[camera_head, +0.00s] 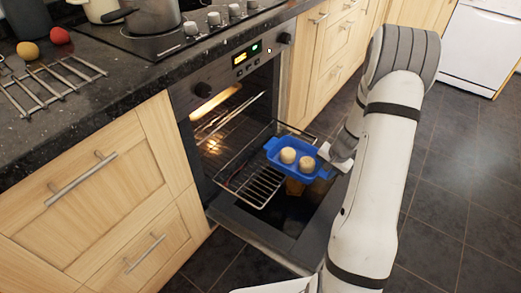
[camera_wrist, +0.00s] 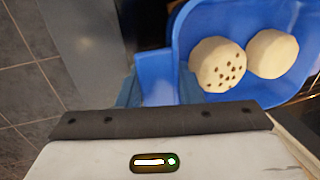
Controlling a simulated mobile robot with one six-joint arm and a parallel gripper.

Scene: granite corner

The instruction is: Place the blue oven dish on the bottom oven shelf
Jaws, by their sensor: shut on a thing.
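The blue oven dish (camera_head: 283,167) holds two pale round buns (camera_head: 288,155). My gripper (camera_head: 333,163) is shut on the dish's right end. The dish is held about level, over or near the outer right part of a pulled-out wire oven shelf (camera_head: 256,185); I cannot tell whether it touches it. In the wrist view the dish (camera_wrist: 188,48) fills the upper right, with its handle tab between my gripper's fingers (camera_wrist: 160,88). The oven (camera_head: 232,100) is open and lit inside. Its door (camera_head: 250,233) is folded down below the shelf.
The dark granite counter (camera_head: 60,120) carries a metal rack (camera_head: 45,85), a red ball-like item (camera_head: 60,36) and a yellow one (camera_head: 28,50). A pot (camera_head: 152,17) stands on the hob. Wooden drawers (camera_head: 85,190) flank the oven. Tiled floor (camera_head: 450,190) is clear at right.

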